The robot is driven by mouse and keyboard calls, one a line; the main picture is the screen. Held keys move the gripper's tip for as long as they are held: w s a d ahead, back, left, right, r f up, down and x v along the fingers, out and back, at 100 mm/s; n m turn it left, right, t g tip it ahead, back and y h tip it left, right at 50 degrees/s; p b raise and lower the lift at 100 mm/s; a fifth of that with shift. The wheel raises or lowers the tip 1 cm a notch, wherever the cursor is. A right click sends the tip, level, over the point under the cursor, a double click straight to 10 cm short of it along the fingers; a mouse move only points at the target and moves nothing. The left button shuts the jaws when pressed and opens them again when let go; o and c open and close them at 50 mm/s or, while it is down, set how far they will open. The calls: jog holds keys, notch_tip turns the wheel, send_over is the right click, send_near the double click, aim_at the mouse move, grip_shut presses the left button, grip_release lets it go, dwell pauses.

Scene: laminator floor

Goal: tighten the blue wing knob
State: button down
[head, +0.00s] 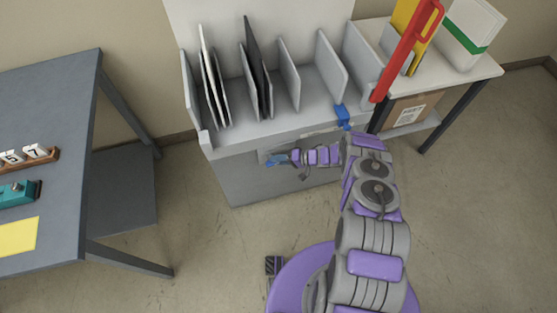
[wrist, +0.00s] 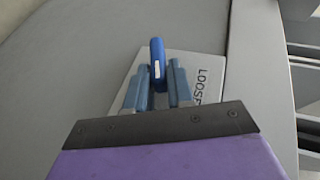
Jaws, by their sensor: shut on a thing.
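The blue wing knob (wrist: 157,57) has a white mark on its side and stands upright in the wrist view. Behind it is a light plate (wrist: 197,66) with lettering that begins "LOOS"; the rest is cut off behind my gripper. My gripper (wrist: 159,82) is shut on the knob, with a blue-grey finger on each side of its lower part. In the head view my gripper (head: 279,159) is at the front face of the grey slotted rack unit (head: 232,185). The knob is hard to tell from the fingers there.
A small blue part (head: 342,114) sits at the unit's front right edge, close to my arm. Thin panels (head: 256,70) stand in the slots. A grey table (head: 60,120) is at left.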

jog(key=shift+w+d, duration=0.2)
jog(key=shift+w, duration=0.15)
jog(key=c, duration=1.2)
grip_release()
jog(key=shift+o, duration=0.6)
jog(key=shift+s+a, duration=0.1)
jog(key=p+v, duration=0.3)
jog(key=v, duration=1.4)
jog(key=shift+d+f, duration=0.2)
jog(key=shift+d, duration=0.1)
